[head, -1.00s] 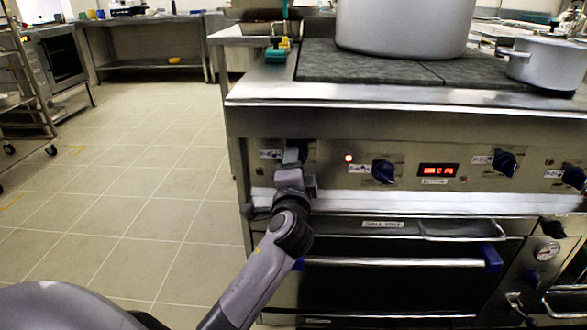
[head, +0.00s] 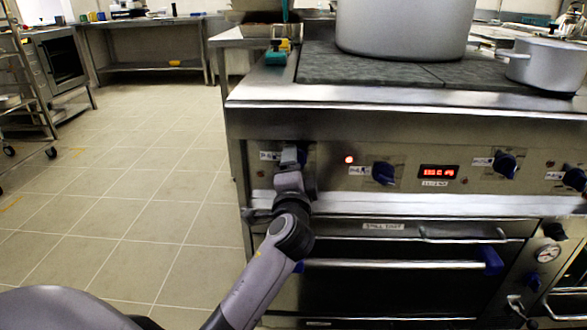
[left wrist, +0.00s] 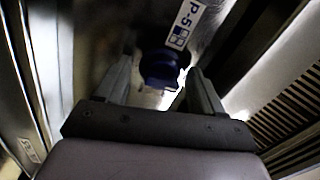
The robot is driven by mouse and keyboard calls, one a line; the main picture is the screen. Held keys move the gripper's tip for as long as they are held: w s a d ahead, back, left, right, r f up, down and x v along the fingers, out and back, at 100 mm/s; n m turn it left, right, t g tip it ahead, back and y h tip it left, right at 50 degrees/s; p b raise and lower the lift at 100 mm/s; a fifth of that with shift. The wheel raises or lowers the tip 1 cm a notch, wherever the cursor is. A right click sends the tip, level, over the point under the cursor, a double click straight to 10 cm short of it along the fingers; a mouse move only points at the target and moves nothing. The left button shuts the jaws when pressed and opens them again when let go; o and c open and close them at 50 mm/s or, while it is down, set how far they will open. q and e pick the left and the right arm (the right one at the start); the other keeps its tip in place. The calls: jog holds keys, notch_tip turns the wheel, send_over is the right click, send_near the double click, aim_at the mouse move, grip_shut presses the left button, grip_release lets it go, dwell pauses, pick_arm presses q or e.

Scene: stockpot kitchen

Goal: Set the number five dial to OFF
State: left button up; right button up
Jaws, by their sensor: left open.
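The number five dial (left wrist: 161,68) is a dark blue knob on the steel stove front, beside a white label (left wrist: 186,20) reading P-5. In the left wrist view, my left gripper (left wrist: 160,76) is open, with one finger on each side of the knob. I cannot tell whether the fingers touch it. In the head view, my left gripper (head: 290,160) is at the left end of the control panel and hides the dial. The dial's pointer setting cannot be read. My right gripper is not in view.
More blue dials (head: 384,173) and a red display (head: 438,171) line the panel to the right. A red lamp (head: 349,160) is lit. Oven handles (head: 400,263) stick out below. A large pot (head: 403,25) stands on top. Floor (head: 140,190) at left is clear.

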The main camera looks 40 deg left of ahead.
pick_arm(q)
jog(key=p+v, duration=0.1)
jog(key=v, duration=0.6)
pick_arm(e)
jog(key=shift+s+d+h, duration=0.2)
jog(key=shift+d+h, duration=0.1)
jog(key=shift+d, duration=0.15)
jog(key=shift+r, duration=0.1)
